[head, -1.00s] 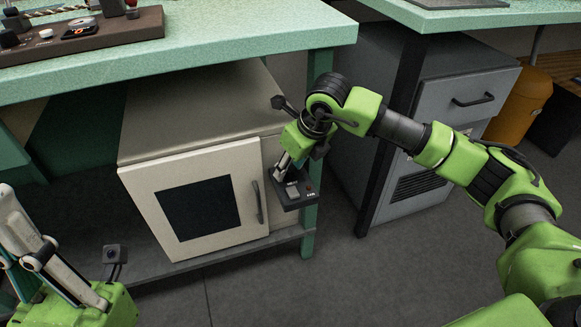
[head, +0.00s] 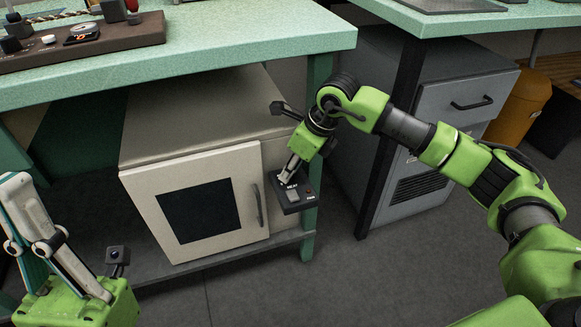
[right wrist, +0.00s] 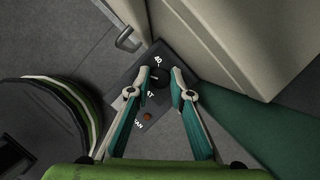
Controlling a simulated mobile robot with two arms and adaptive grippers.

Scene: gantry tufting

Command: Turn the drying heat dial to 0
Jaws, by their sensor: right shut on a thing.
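The drying heat dial (right wrist: 158,78) is a small dark knob on a dark control panel (right wrist: 126,98). The panel (head: 306,193) juts out beside the white cabinet's door in the head view. My right gripper (right wrist: 160,76) points down at the panel, its two fingers on either side of the dial and shut on it. It also shows in the head view (head: 286,179), where its fingers hide the dial. A "40" label shows by the dial; the dial's setting is too small to read. My left gripper (head: 45,245) is at the lower left, away from the panel; its fingertips are unclear.
The white cabinet (head: 243,164) with a dark window and door handle (head: 258,204) stands close left of the panel. An orange-red button (right wrist: 147,117) sits on the panel near a "FAN" label. A green bench (head: 230,45) overhangs above. A grey drawer unit (head: 440,105) stands right.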

